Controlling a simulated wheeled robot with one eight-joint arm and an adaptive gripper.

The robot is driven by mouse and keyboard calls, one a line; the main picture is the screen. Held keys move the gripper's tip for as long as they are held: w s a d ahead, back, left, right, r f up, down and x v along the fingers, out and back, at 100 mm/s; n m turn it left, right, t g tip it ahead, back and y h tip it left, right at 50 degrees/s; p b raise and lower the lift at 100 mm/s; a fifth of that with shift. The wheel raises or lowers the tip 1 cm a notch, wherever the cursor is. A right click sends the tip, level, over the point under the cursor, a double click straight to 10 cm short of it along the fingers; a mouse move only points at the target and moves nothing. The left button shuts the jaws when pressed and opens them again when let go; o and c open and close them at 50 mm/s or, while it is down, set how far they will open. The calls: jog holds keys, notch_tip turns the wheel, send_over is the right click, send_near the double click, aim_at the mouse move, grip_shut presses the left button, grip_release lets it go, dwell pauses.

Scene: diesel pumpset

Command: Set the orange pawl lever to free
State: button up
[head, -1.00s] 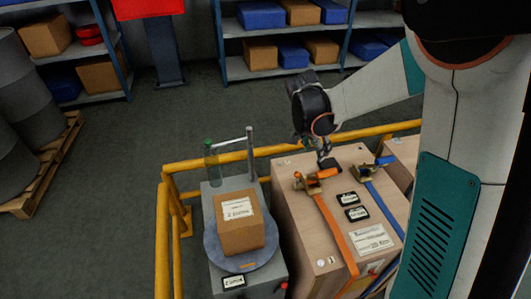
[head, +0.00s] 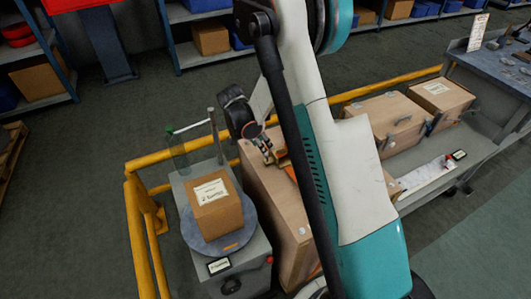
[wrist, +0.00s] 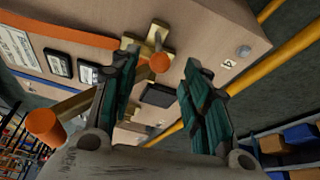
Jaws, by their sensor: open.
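In the wrist view my gripper (wrist: 159,66) is open, with its two teal-padded fingers apart. An orange knob (wrist: 159,62) on a brass bracket (wrist: 155,38) shows in the gap between the fingertips; I cannot tell how near it is. An orange strap (wrist: 75,36) runs to this fitting. A second orange grip (wrist: 42,122) on a brass bar shows at lower left, outside the left finger. Which orange part is the pawl lever is unclear. In the head view my gripper (head: 264,150) is at the wooden crate's (head: 275,210) top; my arm hides most of the fitting.
Black labels (wrist: 58,63) and a dark block (wrist: 160,95) are on the crate face. Yellow rails (head: 150,160) run around it. A cardboard box (head: 215,205) on a round plate stands left of the crate. More wooden cases (head: 385,118) and a workbench (head: 500,70) are at right.

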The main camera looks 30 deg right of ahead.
jog(key=b+x, duration=0.1)
jog(key=x, duration=0.4)
jog(key=shift+f, duration=0.15)
grip_shut()
